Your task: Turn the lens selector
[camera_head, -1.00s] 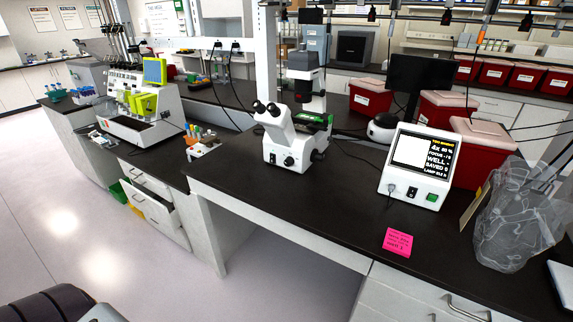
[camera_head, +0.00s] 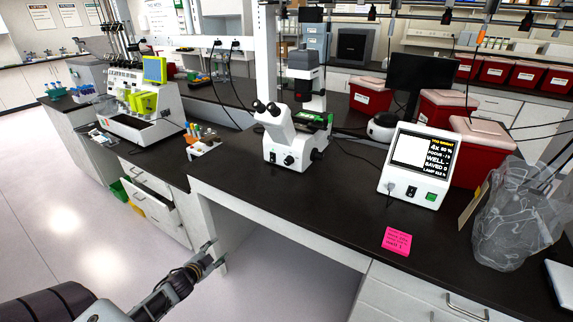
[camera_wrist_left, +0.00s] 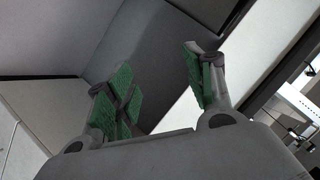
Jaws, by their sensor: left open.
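A white microscope (camera_head: 286,140) with black eyepieces stands on the dark bench in the head view. The lens selector cannot be made out on it at this size. A white control box (camera_head: 418,165) with a lit screen reading 4x stands to its right. My left gripper (camera_head: 213,252) is low at the left of the bench, in front of the bench's side panel and below the bench top, well apart from the microscope. In the left wrist view its green-padded fingers (camera_wrist_left: 160,90) are spread, with nothing between them. My right gripper is not in view.
A pink note (camera_head: 397,241) lies at the bench's front edge. A clear plastic bag (camera_head: 515,225) stands at the right, and red bins (camera_head: 370,97) stand behind. An open drawer (camera_head: 155,205) juts out at the left. The bench top (camera_head: 300,205) before the microscope is clear.

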